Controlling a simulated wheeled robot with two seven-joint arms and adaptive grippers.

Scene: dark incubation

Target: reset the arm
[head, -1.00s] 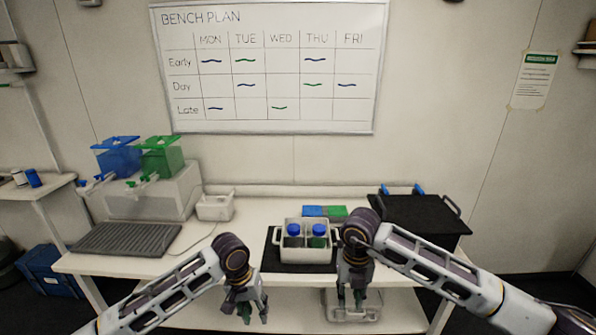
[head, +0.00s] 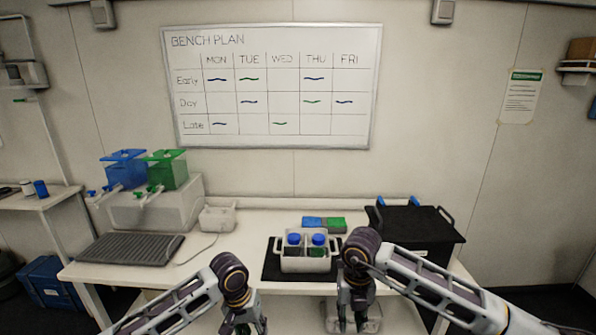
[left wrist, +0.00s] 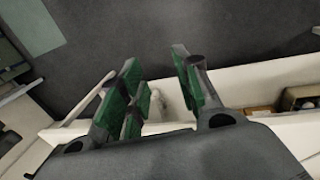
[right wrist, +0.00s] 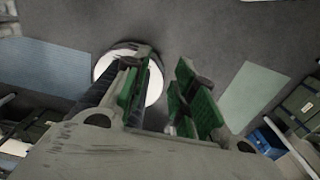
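My right gripper (head: 352,318) hangs pointing down in front of the bench's front edge, right of the white caddy. In the right wrist view its green-padded fingers (right wrist: 168,98) stand apart with nothing between them. My left gripper (head: 246,328) hangs at the bottom of the head view, partly cut off by the frame. In the left wrist view its fingers (left wrist: 162,95) are apart and empty, with floor behind them.
A white caddy (head: 306,265) with two blue-capped bottles stands on a black mat (head: 272,272). A black box (head: 415,222) stands right of it. A grey ribbed mat (head: 130,249) and blue and green tanks (head: 168,175) are at left.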

